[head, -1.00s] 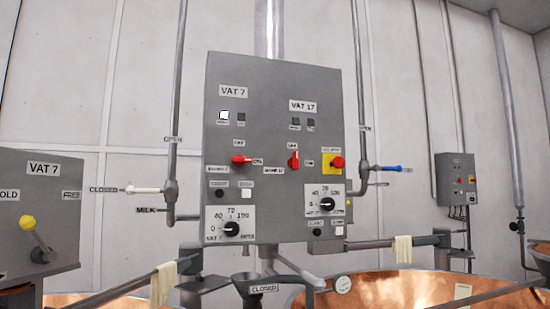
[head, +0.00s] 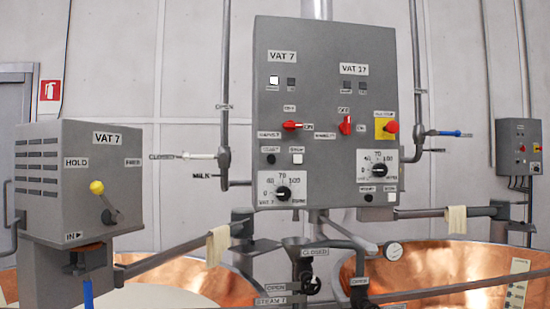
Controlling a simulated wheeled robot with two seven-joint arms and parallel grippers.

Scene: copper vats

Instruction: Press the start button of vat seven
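The grey control panel (head: 326,130) hangs upright in the middle of the head view. Its left half is labelled VAT 7 (head: 282,56), its right half VAT 17 (head: 354,69). Under VAT 7 are a lit white lamp (head: 274,80), a dark lamp (head: 291,84), a red switch (head: 291,125) and a dial (head: 284,192). Between switch and dial sit a black button (head: 271,158) and a white button (head: 297,158), side by side. The small labels above them are blurred; the left one seems to read START. Neither gripper shows in the view.
Copper vats (head: 440,268), pipes and valve handles lie below the panel. A yellow-backed red button (head: 391,127) is on the panel's right side.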

